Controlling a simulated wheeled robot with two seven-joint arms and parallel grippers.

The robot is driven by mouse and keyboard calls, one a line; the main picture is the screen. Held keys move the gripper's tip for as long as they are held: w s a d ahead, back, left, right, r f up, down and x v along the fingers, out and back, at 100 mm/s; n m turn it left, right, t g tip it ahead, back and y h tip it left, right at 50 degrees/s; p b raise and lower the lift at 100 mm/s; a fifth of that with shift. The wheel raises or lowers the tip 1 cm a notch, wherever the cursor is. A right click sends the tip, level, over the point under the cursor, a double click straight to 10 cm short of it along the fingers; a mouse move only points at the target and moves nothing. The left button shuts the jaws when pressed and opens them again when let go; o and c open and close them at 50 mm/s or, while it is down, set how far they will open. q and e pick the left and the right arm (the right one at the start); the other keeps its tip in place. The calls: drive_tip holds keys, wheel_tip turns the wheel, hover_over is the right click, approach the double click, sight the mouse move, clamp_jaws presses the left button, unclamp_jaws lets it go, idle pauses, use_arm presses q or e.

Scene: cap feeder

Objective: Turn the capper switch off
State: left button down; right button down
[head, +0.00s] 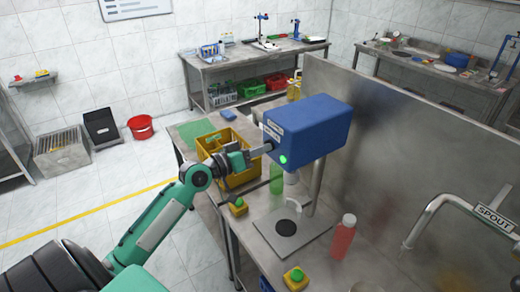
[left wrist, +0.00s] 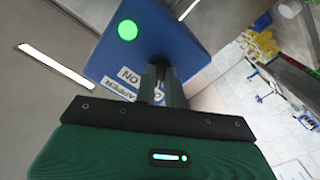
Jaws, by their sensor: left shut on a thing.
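The capper (head: 322,122) is a blue box on a metal post above the steel bench. Its front face carries a "CAPPER" label (head: 273,129) and a lit green lamp (head: 283,160). In the left wrist view the blue face shows the green lamp (left wrist: 127,30) and an "ON" label (left wrist: 127,76). My left gripper (head: 266,150) reaches in from the left to the front face, beside the lamp. It is shut on the capper switch, which its fingers (left wrist: 160,82) mostly hide. The switch's exact position cannot be told. My right gripper is not in view.
A yellow crate (head: 213,183) stands left, behind my forearm. Green-topped yellow buttons (head: 238,207) sit along the bench edge. A metal panel (head: 400,140) stands behind.

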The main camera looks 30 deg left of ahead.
use_arm(q)
drive_tip(key=c, duration=1.5)
unclamp_jaws()
drive_tip(key=shift+b+v, duration=3.7)
drive_tip(key=shift+v, duration=3.25)
